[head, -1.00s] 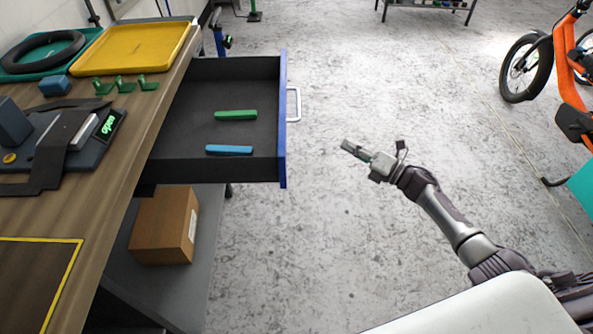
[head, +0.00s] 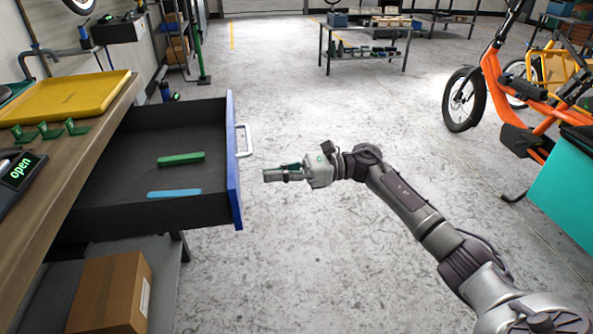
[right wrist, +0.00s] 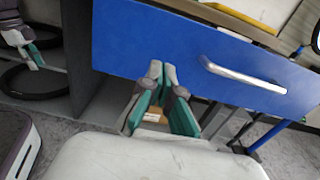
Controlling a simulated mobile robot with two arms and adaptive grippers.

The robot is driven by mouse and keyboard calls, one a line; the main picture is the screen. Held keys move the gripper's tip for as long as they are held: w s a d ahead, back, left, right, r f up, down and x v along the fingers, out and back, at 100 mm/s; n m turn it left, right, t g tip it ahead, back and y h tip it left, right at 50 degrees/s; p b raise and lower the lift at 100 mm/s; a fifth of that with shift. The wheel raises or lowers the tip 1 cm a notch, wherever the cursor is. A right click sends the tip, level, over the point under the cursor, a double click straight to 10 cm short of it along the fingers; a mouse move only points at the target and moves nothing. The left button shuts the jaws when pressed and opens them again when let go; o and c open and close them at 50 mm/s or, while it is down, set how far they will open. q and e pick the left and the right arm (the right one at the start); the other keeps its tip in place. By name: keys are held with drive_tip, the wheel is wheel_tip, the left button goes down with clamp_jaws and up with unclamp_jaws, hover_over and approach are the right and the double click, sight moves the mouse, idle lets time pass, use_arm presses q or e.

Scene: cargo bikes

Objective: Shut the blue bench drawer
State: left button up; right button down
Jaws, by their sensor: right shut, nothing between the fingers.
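The blue bench drawer (head: 233,170) stands pulled out from the wooden bench, with its pale handle (head: 245,141) on the outer face. A green bar (head: 181,158) and a light blue bar (head: 174,193) lie inside it. My right gripper (head: 268,175) is shut and empty, a little right of the drawer front and pointing at it. In the right wrist view its fingers (right wrist: 159,74) point at the lower edge of the blue front (right wrist: 165,42), left of the handle (right wrist: 243,74). Contact is not visible. Part of my left gripper (right wrist: 32,55) shows at the left edge there.
The bench top (head: 75,150) carries a yellow tray (head: 70,96) and green hooks (head: 48,130). A cardboard box (head: 108,292) sits on the shelf below. An orange cargo bike (head: 505,95) stands at right. The floor between is clear.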

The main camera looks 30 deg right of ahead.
drive_tip(key=x, duration=0.5)
drive_tip(key=shift+a, duration=0.1)
